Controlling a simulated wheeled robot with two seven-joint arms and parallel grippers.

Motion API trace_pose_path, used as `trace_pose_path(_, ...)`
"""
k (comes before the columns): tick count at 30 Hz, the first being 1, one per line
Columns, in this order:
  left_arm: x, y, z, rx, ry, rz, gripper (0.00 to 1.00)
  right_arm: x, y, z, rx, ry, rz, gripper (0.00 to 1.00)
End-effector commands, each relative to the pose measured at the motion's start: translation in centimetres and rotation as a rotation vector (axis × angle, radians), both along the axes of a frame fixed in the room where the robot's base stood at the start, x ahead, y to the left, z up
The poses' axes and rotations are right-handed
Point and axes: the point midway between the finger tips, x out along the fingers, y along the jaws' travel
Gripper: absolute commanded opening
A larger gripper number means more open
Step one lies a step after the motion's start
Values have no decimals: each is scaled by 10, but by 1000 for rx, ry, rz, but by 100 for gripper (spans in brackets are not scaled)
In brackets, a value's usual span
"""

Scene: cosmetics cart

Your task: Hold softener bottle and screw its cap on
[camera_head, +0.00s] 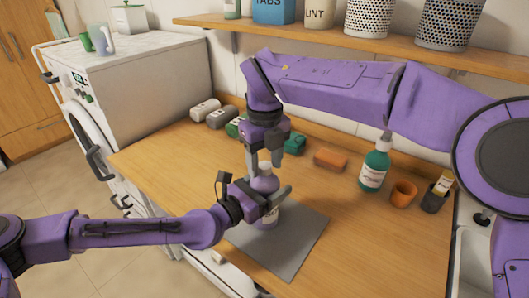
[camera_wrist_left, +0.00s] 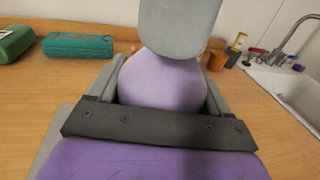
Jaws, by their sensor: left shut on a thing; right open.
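The purple softener bottle (camera_head: 264,186) stands upright over the grey mat (camera_head: 290,252). My left gripper (camera_head: 264,206) is shut around its body from the left. In the left wrist view the bottle's purple shoulder (camera_wrist_left: 163,82) sits between the two grey fingers. The white cap (camera_head: 265,167) shows at the bottle's top in the head view; I cannot tell whether it is seated on the neck. My right gripper (camera_head: 259,160) is open and points down at the cap from above. A pale grey piece hides the bottle's top in the left wrist view.
A green bottle (camera_head: 374,168), an orange cup (camera_head: 403,194) and a dark cup (camera_head: 433,201) stand at the right. An orange block (camera_head: 330,160) lies behind. A shelf (camera_head: 345,45) runs above; a washing machine (camera_head: 130,75) stands at left. The front right counter is clear.

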Motion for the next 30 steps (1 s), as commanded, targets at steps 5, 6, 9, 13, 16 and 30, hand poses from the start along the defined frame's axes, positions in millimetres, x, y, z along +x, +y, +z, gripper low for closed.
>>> trace_pose_path(5,0,0,-1,1,1,1,0,0,0,0,0,0,0,53)
trace_pose_path(6,0,0,-1,1,1,1,0,0,0,0,0,0,0,43)
trace_pose_path(9,0,0,-1,1,1,1,0,0,0,0,0,0,0,11)
trace_pose_path(13,0,0,-1,1,1,1,0,0,0,0,-1,1,0,0)
trace_pose_path(16,0,0,-1,1,1,1,0,0,0,0,-1,1,-4,0)
trace_pose_path(30,0,0,-1,1,1,0,0,0,0,0,-1,1,-4,61)
